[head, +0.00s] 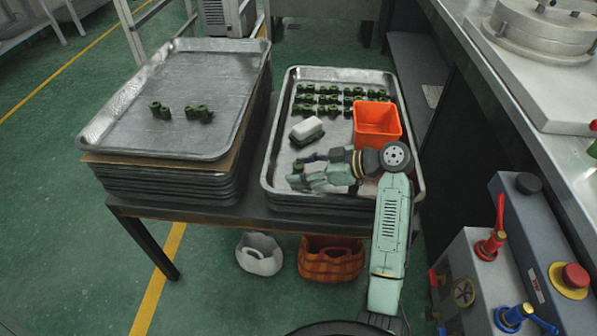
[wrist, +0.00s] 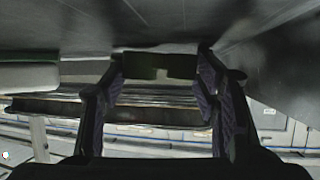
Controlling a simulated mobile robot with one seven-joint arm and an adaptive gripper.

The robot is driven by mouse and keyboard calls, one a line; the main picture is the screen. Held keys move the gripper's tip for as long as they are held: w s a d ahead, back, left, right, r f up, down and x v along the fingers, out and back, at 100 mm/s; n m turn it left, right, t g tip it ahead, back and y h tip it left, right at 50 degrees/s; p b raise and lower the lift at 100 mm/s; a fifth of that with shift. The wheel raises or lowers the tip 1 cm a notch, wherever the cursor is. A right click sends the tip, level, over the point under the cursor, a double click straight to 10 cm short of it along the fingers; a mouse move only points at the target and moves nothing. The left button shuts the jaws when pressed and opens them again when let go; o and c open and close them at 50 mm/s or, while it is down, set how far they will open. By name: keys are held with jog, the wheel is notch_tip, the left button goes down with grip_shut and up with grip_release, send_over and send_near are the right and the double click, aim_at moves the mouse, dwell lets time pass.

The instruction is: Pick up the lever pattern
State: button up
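Several dark green lever patterns stand in rows at the back of the right metal tray (head: 277,160). A single dark green lever pattern (head: 298,168) sits at the tray's left side, by my fingertips. My gripper (head: 304,170) is low over the tray and points left. Its fingers look spread, one on each side of this pattern. In the wrist view the dark green pattern (wrist: 160,66) shows between the fingertips of my gripper (wrist: 162,60). I cannot tell whether the fingers touch it.
A white and green brush (head: 307,130) lies just behind my gripper. An orange bin (head: 377,123) stands at the tray's right. The left tray stack (head: 190,85) holds a few more green patterns. Two baskets (head: 259,254) (head: 330,259) are under the table. A machine stands at right.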

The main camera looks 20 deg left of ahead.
jog(key=shift+w+f, duration=0.1)
jog(key=shift+f, duration=0.05)
jog(key=c, duration=0.3)
jog(key=shift+c, duration=0.2)
